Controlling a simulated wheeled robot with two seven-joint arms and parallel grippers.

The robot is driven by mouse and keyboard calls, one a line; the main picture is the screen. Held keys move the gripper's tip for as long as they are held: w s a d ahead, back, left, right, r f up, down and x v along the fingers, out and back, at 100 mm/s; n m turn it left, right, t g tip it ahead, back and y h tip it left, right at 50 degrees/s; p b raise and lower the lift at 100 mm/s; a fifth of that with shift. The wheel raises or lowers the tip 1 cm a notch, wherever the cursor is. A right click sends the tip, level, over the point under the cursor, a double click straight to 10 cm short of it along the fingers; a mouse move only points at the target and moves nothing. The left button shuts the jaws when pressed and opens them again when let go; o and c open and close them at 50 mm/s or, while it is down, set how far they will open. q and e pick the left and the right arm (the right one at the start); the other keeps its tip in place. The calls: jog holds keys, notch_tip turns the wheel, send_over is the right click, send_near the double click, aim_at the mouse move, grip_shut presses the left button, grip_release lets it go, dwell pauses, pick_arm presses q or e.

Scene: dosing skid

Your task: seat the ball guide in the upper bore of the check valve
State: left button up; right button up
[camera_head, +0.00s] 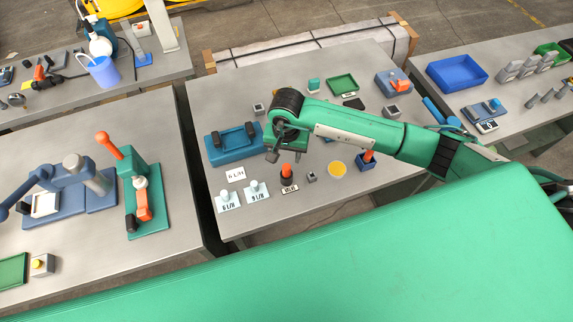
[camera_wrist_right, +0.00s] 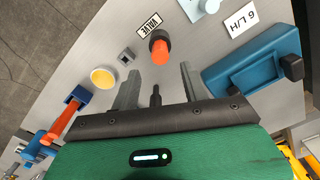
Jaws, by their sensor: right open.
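The check valve (camera_head: 287,178) is a dark upright cylinder with an orange top, behind a VALVE label. It also shows in the right wrist view (camera_wrist_right: 159,46). Two pale knobbed pieces stand on white plates marked 6 L/H (camera_head: 228,202) and 9 L/H (camera_head: 256,193); they may be ball guides, but I cannot confirm it. My right gripper (camera_head: 274,153) is above the table, behind the valve in the head view. In the wrist view its fingers (camera_wrist_right: 158,82) are apart, with a dark stub between them and no held part evident. The valve is beyond the fingertips. My left gripper is out of view.
Right of the valve are a small grey block (camera_head: 311,177), a yellow disc (camera_head: 337,169) and a blue holder with an orange part (camera_head: 366,161).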

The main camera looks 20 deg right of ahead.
aim_at(287, 167)
jog(key=shift+r+b, duration=0.5)
jog(key=shift+r, duration=2)
